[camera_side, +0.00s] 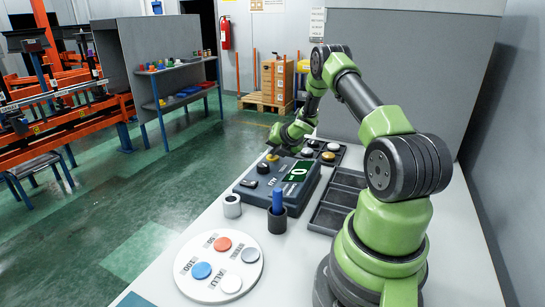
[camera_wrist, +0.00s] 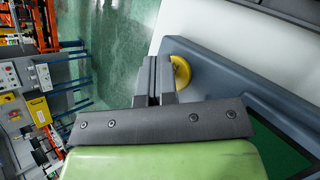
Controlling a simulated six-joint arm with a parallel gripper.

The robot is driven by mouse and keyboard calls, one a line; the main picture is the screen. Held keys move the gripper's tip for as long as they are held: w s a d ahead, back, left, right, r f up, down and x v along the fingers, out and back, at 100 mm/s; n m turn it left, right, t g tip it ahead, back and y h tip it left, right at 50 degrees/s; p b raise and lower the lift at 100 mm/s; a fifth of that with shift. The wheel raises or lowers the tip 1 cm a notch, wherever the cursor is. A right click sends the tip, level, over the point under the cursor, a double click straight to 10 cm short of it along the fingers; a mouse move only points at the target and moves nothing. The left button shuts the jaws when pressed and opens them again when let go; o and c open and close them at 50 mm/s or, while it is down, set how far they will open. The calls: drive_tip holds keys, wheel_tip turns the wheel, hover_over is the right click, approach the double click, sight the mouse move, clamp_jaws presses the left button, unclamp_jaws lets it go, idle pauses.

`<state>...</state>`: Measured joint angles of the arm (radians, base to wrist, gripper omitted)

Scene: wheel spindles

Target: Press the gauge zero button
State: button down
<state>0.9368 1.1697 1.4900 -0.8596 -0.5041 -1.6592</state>
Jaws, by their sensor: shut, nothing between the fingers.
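The gauge (camera_side: 285,182) is a dark blue-grey box on the bench in the side view, with a green display (camera_side: 299,171) showing a 0. Its yellow button (camera_side: 272,158) is at the far end of the top face, with a black knob (camera_side: 263,168) nearer. In the wrist view the yellow button (camera_wrist: 181,73) is just right of my fingertips and partly hidden by them. My gripper (camera_wrist: 155,65) is shut and empty, pointing down at the button. I cannot tell whether the fingertips touch it.
A black tray (camera_side: 335,205) lies right of the gauge, with a holder of round parts (camera_side: 328,157) behind. A blue peg (camera_side: 278,200) in a dark cup, a metal ring (camera_side: 232,206) and a white disc with coloured discs (camera_side: 211,253) stand in front. The bench edge is left.

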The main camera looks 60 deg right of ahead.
sight(275, 156)
drive_tip(key=shift+r, duration=0.75)
drive_tip(key=shift+r, duration=2.55)
